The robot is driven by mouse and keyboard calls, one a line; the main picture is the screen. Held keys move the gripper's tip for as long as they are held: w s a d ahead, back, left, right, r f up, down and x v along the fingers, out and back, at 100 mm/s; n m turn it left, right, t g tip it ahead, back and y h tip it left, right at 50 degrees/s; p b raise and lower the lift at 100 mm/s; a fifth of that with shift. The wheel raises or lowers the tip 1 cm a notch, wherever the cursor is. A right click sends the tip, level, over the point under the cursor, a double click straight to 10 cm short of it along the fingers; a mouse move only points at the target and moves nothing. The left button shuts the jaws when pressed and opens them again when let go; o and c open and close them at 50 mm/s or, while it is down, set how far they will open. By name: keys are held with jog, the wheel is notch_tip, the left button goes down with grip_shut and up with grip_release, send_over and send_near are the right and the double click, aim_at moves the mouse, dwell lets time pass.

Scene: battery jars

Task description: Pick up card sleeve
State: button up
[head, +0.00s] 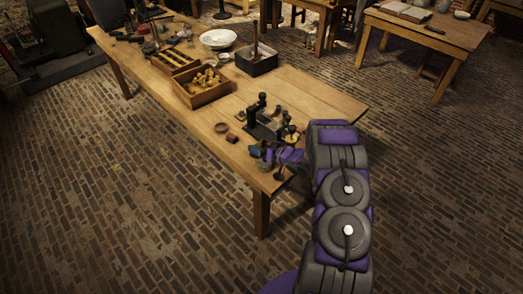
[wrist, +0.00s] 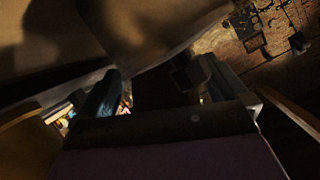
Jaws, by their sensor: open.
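My gripper (head: 268,158) is low over the near right corner of the wooden table (head: 190,110), in the head view. Its jaws are open. In the wrist view my gripper (wrist: 158,88) has its two fingers spread, with a dark area between them. I cannot make out a card sleeve for sure in either view. A small dark blue patch (head: 254,151) shows by the fingertips in the head view, and I cannot tell whether it is a finger or an object. The wrist view is very dark, and whether anything touches the fingers is unclear.
A dark apparatus with upright posts (head: 262,118) stands just behind my gripper. A small round brown dish (head: 221,128) lies to its left. Farther back are a wooden crate (head: 204,98) of yellowish pieces, a dark box (head: 257,66) and a white bowl (head: 218,38).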

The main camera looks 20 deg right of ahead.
jog(key=shift+w+a, duration=0.1)
jog(key=shift+a, duration=0.05)
jog(key=shift+c, duration=0.2)
jog(key=c, duration=1)
jog(key=shift+c, duration=0.3)
jog(key=shift+r, duration=0.15)
